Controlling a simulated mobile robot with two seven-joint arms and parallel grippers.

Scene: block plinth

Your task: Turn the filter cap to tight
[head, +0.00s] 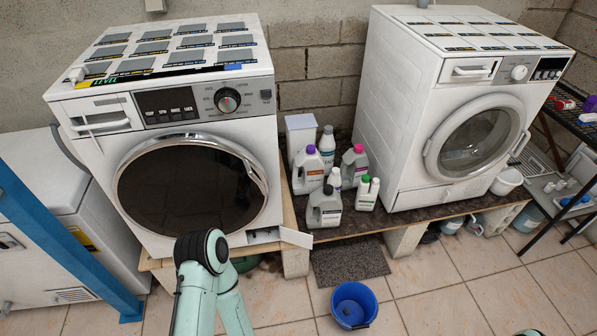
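The left washing machine (160,130) stands on a block plinth with its round dark door shut. At its lower right front, a small filter opening (263,235) shows, with its white flap (296,238) swung open to the right. The filter cap inside is too small to make out, and I cannot tell how it is turned. My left arm rises from the bottom edge in front of this machine, bends at a black joint and goes back down out of the picture. Neither gripper shows.
A blue bucket (353,305) stands on the tiled floor beside a dark mat (348,262). Several bottles (324,208) stand on the plinth between the machines. A second washing machine (455,110) stands at right. A blue post (70,240) crosses the left side.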

